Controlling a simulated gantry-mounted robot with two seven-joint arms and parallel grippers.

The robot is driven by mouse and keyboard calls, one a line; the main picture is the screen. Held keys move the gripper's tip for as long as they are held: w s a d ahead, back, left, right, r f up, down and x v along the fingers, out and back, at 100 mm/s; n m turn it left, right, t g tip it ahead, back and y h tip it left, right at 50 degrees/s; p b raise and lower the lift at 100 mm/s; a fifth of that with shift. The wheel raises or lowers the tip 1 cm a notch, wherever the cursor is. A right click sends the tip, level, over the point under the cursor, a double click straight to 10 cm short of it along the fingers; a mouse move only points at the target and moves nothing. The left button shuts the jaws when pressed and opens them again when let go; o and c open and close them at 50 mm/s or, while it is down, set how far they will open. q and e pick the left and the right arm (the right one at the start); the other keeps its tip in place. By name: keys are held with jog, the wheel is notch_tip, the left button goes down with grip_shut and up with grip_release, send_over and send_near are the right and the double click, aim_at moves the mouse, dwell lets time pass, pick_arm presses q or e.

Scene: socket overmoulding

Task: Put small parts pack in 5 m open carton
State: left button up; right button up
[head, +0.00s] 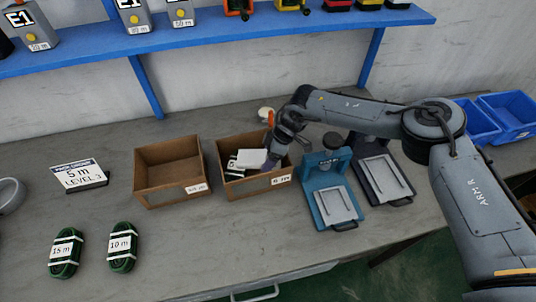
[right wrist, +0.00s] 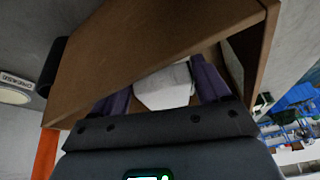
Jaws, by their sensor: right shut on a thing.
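The right arm reaches into the right brown open carton (head: 262,187). Its gripper (head: 270,163) is low inside that carton, near the right wall. In the right wrist view, its two purple fingers are on either side of a white pack (right wrist: 165,88), and the gripper is shut on it. A white item (head: 248,158) and dark items lie in the same carton. The left brown carton (head: 170,197) stands open and looks empty. The small print on both carton labels is not readable. My left gripper is not in view.
Green coils marked 15 m (head: 65,252) and 10 m (head: 121,247) lie in front. A blue press (head: 331,190) and a dark press (head: 382,178) stand right. A blue shelf (head: 230,32) runs above.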

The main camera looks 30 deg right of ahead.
jog(key=o, duration=1.4)
jog(key=shift+c, duration=0.2)
jog(key=shift+r, duration=0.1)
jog(key=shift+d+r, duration=0.15)
jog(key=shift+r, duration=0.1)
jog(key=p+v, duration=0.2)
jog(key=v, duration=0.9)
jog(key=shift+r, duration=0.2)
